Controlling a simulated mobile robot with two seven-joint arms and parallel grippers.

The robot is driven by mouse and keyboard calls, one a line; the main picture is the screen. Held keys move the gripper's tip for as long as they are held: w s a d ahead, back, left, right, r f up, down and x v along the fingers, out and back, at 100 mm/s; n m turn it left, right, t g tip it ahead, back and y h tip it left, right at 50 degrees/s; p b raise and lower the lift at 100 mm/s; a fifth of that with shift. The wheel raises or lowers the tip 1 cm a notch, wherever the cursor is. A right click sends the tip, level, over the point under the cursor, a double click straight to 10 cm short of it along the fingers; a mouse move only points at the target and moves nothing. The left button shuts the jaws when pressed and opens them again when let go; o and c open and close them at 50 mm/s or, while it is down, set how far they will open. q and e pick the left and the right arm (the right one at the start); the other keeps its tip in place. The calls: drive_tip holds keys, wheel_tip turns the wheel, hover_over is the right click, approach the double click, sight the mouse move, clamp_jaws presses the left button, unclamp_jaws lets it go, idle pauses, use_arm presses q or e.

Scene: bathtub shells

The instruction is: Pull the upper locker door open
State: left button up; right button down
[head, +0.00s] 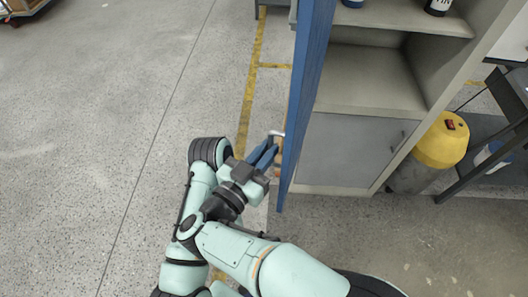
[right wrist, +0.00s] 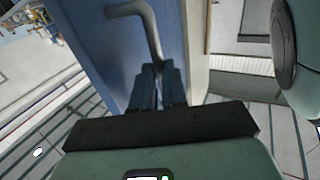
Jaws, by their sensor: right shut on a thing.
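The upper locker door (head: 306,90) is blue and stands swung open, seen nearly edge-on in the head view. Behind it the grey locker (head: 365,82) shows open shelves. My right gripper (head: 274,145) is at the near left side of the door, shut on its handle. In the right wrist view the grey bent handle (right wrist: 148,28) runs down to the dark fingers of the gripper (right wrist: 158,85), against the blue door (right wrist: 95,40). The fingers hide the gripped part. My left gripper is not in view.
A lower grey door (head: 345,150) of the locker is closed. Bottles (head: 437,6) stand on the top shelf. A yellow-topped bin (head: 440,142) and a dark table (head: 510,100) stand to the right. Open floor (head: 90,130) lies to the left, with a yellow line.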

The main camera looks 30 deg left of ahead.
drive_tip(key=shift+w+r, duration=0.25)
drive_tip(key=c, duration=1.5)
unclamp_jaws()
drive_tip(key=o, duration=0.3)
drive_tip(key=shift+w+f, duration=0.1)
drive_tip(key=shift+w, duration=0.05)
drive_tip(key=shift+o, duration=0.2)
drive_tip(key=shift+f, duration=0.1)
